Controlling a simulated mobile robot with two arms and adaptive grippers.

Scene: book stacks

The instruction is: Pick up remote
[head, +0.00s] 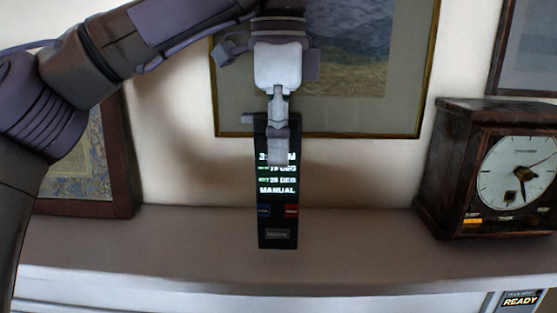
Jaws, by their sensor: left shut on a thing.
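The remote (278,222) is a slim black handset with a lit display of white and green text and blue and red buttons below it. It is upright in the middle of the head view, in front of the wall. My left gripper (278,145) comes down from above and is shut on the top part of the remote, hiding some of its display. I cannot tell whether the remote's lower end touches the shelf. My right gripper is not in view.
A pale shelf (180,245) runs across below. A dark wooden clock (455,170) stands on it at right. A framed picture (424,110) is behind my gripper, another frame (125,165) leans at left, and one (495,75) hangs at upper right. The shelf between is clear.

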